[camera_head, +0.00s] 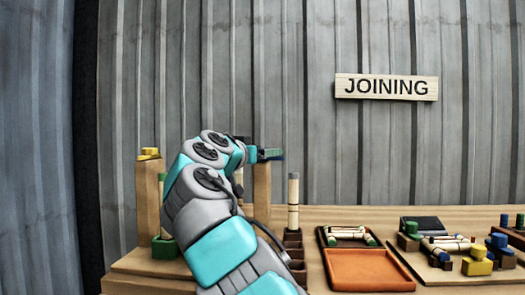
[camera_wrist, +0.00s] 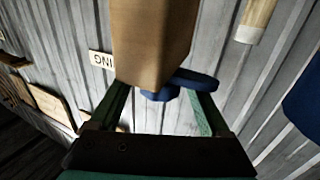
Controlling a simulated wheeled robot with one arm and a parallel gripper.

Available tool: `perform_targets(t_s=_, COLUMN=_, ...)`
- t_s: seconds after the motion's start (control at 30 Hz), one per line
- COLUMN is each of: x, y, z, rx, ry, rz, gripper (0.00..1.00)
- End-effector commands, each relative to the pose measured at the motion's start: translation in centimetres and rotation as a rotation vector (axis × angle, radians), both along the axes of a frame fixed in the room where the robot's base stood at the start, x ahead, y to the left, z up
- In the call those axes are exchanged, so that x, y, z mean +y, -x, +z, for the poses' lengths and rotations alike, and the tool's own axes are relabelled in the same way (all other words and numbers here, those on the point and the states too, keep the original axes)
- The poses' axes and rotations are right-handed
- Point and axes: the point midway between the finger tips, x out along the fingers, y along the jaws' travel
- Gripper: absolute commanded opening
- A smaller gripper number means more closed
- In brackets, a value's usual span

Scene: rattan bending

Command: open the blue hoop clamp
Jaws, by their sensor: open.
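The blue hoop clamp (camera_wrist: 194,79) sits at the end of a wooden post (camera_wrist: 152,40) in the wrist view, with a flat blue lever reaching to the right. In the head view, the same post (camera_head: 262,190) stands right of my arm, and the clamp at its top is mostly hidden by my gripper. My gripper (camera_wrist: 158,92) is open, with one green finger on each side of the clamp's lower blue part. The right finger's tip is close to the lever; I cannot tell whether they touch. In the head view my gripper (camera_head: 266,153) is at the post's top.
A second post (camera_head: 148,195) with a yellow clamp (camera_head: 149,154) stands at left. An upright rattan pole (camera_head: 293,200) stands right of my arm. An orange tray (camera_head: 366,270) and boards with joined pieces (camera_head: 455,245) lie on the right. A JOINING sign (camera_head: 386,87) hangs behind.

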Motion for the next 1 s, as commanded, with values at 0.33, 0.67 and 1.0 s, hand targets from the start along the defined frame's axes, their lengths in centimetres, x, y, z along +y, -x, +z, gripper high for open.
perform_targets(t_s=0.33, x=0.02, y=0.02, z=-0.04, rx=0.000, ry=0.000, rz=0.000, gripper=0.57)
perform_targets(t_s=0.67, x=0.03, y=0.03, z=-0.05, rx=0.000, ry=0.000, rz=0.000, gripper=0.20)
perform_targets(t_s=1.0, x=0.04, y=0.04, z=-0.06, rx=0.000, ry=0.001, rz=0.002, gripper=0.00)
